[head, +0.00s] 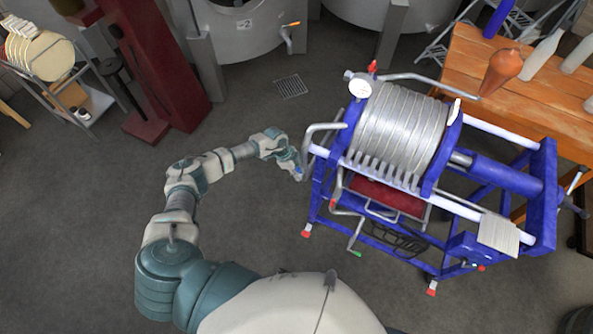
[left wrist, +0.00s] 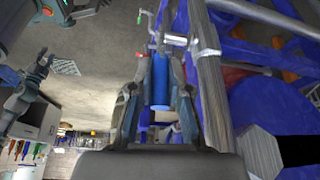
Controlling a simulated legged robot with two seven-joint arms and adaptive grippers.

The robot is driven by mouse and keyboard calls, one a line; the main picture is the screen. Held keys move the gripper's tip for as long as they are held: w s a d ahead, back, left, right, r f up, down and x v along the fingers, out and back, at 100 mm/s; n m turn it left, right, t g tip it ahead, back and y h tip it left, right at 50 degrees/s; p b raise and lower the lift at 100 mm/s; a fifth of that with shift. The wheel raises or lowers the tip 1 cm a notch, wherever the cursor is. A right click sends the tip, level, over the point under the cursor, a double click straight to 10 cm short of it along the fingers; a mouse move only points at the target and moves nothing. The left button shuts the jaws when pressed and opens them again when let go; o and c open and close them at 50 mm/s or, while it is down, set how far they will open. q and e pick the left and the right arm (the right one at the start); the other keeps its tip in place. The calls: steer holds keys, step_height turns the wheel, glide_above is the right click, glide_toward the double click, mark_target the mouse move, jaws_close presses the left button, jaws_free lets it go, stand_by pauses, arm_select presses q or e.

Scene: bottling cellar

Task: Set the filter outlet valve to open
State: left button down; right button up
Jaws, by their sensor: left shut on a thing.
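The filter (head: 400,130) is a plate press on a blue frame, with a pack of pale round plates. My left gripper (head: 298,173) is at its left side, by a bent metal pipe. In the left wrist view its fingers (left wrist: 160,100) are shut around a blue valve handle (left wrist: 160,80), close under a metal pipe fitting (left wrist: 178,40). The fingers hide the handle's sides, and the valve's position is hard to read. A jointed arm of mine shows at the left of that view, seemingly with my right gripper (left wrist: 43,63), too small to read.
Another pipe (head: 356,240) with a green-tipped handle sticks out low on the press. A wooden table (head: 540,80) with bottles stands at the back right. Steel tanks (head: 240,30) and a red stand (head: 160,70) are behind. The floor left of the press is free around a drain (head: 291,86).

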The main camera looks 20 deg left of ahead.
arm_select(q)
steer(key=shift+s+d+f, duration=0.1)
steer(key=shift+s+f, duration=0.05)
steer(key=shift+f, duration=0.05)
steer(key=c, duration=1.3)
jaws_free()
steer(key=shift+o, duration=0.9)
steer(key=shift+w, duration=0.25)
steer(key=shift+r, duration=0.3)
steer(key=v, duration=1.1)
steer(key=shift+w+r, duration=0.1)
